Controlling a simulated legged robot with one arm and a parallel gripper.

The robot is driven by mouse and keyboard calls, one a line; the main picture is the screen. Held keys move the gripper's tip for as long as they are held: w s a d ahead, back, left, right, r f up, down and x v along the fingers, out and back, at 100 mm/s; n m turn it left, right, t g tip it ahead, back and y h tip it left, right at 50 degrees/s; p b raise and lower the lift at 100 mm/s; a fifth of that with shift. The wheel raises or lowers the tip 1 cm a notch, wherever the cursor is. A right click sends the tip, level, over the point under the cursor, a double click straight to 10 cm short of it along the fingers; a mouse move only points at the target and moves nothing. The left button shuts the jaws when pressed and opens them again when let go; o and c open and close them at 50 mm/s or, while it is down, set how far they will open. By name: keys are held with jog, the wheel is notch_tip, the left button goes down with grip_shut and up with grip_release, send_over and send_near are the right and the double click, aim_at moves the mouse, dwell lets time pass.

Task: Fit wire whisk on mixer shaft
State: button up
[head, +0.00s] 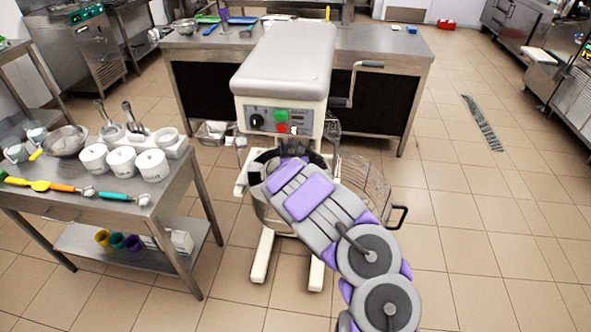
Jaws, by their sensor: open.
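The mixer (282,75) stands in the middle of the head view, with a cream head and a control panel (281,120) on its front. My arm reaches from the lower right to just under the mixer head. My gripper (291,152) is at its far end, small, dark and partly hidden there; it is open. The mixer shaft is hidden behind the arm and under the head. I cannot make out the wire whisk for certain. A curved wire frame (366,184) shows right of the arm beside the mixer, perhaps the bowl guard. The bowl is mostly covered by my arm.
A steel table (170,187) at left carries white tubs (122,161), a metal bowl (64,141) and several coloured scoops. A long counter (391,42) stands behind the mixer. Cream mixer legs (263,256) reach forward on the floor.

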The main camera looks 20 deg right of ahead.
jog(key=p+v, duration=0.4)
jog(key=v, duration=0.9)
jog(key=shift+s+a, duration=0.1)
